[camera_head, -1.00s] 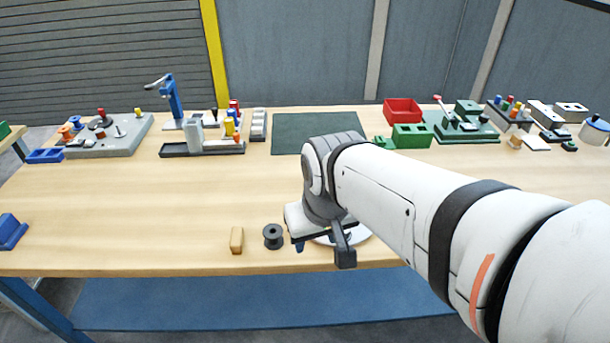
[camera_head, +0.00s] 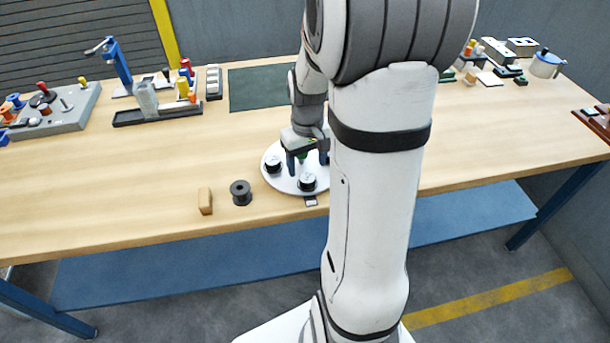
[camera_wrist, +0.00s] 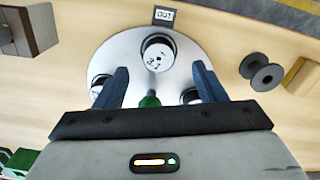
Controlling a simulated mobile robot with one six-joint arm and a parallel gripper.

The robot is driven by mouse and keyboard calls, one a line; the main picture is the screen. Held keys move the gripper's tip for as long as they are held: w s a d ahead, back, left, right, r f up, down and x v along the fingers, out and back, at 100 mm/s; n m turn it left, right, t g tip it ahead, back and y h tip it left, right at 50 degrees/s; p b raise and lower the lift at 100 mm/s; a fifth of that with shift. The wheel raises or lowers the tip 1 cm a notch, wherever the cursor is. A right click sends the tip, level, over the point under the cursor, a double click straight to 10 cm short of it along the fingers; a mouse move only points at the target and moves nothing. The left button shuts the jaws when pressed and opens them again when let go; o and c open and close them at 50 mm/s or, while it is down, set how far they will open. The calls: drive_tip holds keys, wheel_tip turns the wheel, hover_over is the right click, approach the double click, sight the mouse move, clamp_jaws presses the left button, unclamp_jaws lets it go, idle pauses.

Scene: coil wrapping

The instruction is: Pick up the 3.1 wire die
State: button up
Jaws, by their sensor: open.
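A white round tray (camera_head: 290,185) stands near the table's front edge and holds black wire dies with white tops. One die (camera_head: 307,182) is at the tray's front and shows whole in the wrist view (camera_wrist: 158,52); its dark marking is too blurred to read surely. A second die (camera_head: 273,165) is at the left. In the wrist view, a die (camera_wrist: 100,85) and another die (camera_wrist: 190,96) are partly hidden by my fingers. A green knob (camera_wrist: 150,100) rises mid-tray. My gripper (camera_head: 306,167) points down over the tray, its blue fingers (camera_wrist: 160,74) apart with nothing held.
A dark spool (camera_head: 241,192) and a tan block (camera_head: 205,201) stand left of the tray. A small dark label plate (camera_head: 310,201) lies at the tray's front. A dark green mat (camera_head: 262,87) lies behind. Fixtures line the back left; the table's left middle is clear.

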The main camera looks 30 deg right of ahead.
sight(308, 177)
wheel_tip(308, 177, down, 5)
drive_tip(key=shift+w+f+p, duration=0.1)
drive_tip(key=shift+p, duration=0.25)
drive_tip(key=shift+d, duration=0.1)
drive_tip(key=shift+c, duration=0.2)
drive_tip(key=c, duration=1.2)
